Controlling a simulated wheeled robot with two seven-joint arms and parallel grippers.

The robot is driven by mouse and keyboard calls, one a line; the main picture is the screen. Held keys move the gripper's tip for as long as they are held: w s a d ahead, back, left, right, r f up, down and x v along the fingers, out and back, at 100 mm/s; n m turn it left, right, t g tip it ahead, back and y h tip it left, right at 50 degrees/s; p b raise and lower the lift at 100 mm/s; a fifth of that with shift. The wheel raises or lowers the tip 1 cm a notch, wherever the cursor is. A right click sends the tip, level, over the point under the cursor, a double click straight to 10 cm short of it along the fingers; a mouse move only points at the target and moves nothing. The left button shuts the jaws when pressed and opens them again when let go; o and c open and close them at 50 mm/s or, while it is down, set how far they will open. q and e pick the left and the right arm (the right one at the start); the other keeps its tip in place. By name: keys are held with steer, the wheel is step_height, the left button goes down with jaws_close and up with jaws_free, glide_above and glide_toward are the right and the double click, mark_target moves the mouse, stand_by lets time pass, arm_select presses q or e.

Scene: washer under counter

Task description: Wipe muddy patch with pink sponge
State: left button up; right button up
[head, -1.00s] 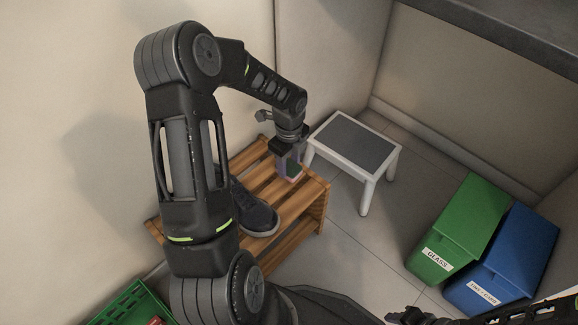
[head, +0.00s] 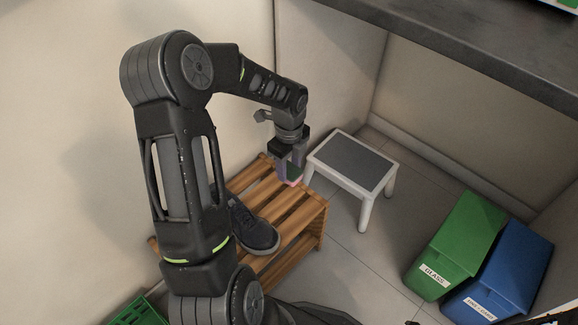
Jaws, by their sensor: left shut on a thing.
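I cannot tell whether the sponge touches the slats. No muddy patch can be made out; part of the rack is hidden behind my left arm, the gripper and the shoe. My right gripper is not in view; only dark slivers show at the bottom right edge.
A dark shoe (head: 256,232) lies on the rack, left of the sponge. A white step stool (head: 367,213) with a grey top stands right behind the rack. Green (head: 455,245) and blue (head: 502,272) bins stand at the right. A green crate (head: 137,314) is at bottom left. A dark counter (head: 470,45) overhangs upper right.

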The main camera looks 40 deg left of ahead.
arm_select(q)
steer(key=o, duration=0.7)
steer(key=c, duration=0.6)
steer(key=shift+w+d+r+n, duration=0.25)
steer(key=shift+d+r+n, duration=0.05)
steer(key=shift+d, duration=0.1)
steer(key=w+d+r+n, duration=0.2)
steer(key=d+r+n, duration=1)
steer(key=d, duration=0.5)
steer(key=shift+w+d+r, duration=0.3)
steer(key=shift+r, duration=0.65)
steer(key=shift+a, duration=0.15)
